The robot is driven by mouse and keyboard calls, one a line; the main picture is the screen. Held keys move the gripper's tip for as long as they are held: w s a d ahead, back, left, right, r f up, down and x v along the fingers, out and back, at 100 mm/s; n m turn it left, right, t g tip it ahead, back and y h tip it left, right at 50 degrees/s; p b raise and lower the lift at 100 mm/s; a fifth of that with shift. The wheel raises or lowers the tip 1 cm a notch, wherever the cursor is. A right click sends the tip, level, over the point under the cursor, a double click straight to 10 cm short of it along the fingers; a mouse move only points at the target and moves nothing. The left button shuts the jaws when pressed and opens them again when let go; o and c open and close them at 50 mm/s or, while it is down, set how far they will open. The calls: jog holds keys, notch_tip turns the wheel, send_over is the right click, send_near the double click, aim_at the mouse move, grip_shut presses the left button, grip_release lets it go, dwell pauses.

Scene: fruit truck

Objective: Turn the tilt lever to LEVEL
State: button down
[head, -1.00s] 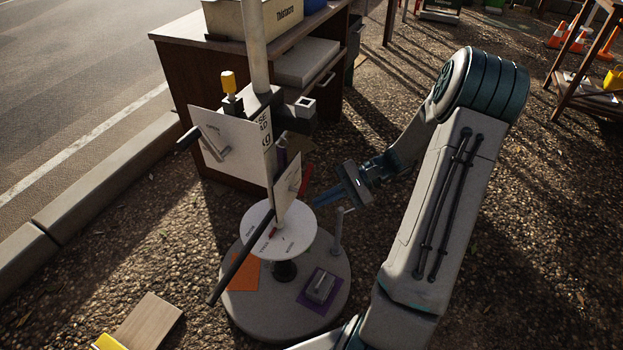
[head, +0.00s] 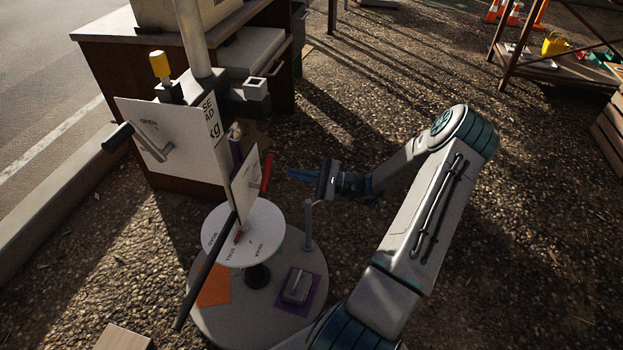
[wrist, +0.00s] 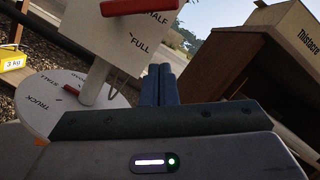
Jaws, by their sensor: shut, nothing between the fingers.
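A red lever (head: 266,172) sticks out from a small upright white plate (head: 247,185) on the post. In the wrist view the red lever (wrist: 139,6) crosses the top edge, and the plate (wrist: 118,40) reads HALF and FULL; I cannot read LEVEL anywhere. My gripper (head: 290,174) is shut and empty, just right of the red lever in the head view and apart from it. In the wrist view its blue fingers (wrist: 160,82) are together, below and right of the lever.
A round white dial (head: 262,222) marked ROAD, STALL and TRUCK sits below the plate. A larger white plate (head: 185,128) with a grey crank and OPEN label is left. A long dark bar (head: 205,275) slants down left.

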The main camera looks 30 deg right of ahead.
jog(key=a+r+b, duration=0.1)
jog(key=a+r, duration=0.3)
jog(key=a, duration=0.1)
jog(key=shift+w+b, duration=0.3)
jog(key=shift+b, duration=0.05)
jog(key=shift+d+r, duration=0.1)
jog(key=shift+d, duration=0.05)
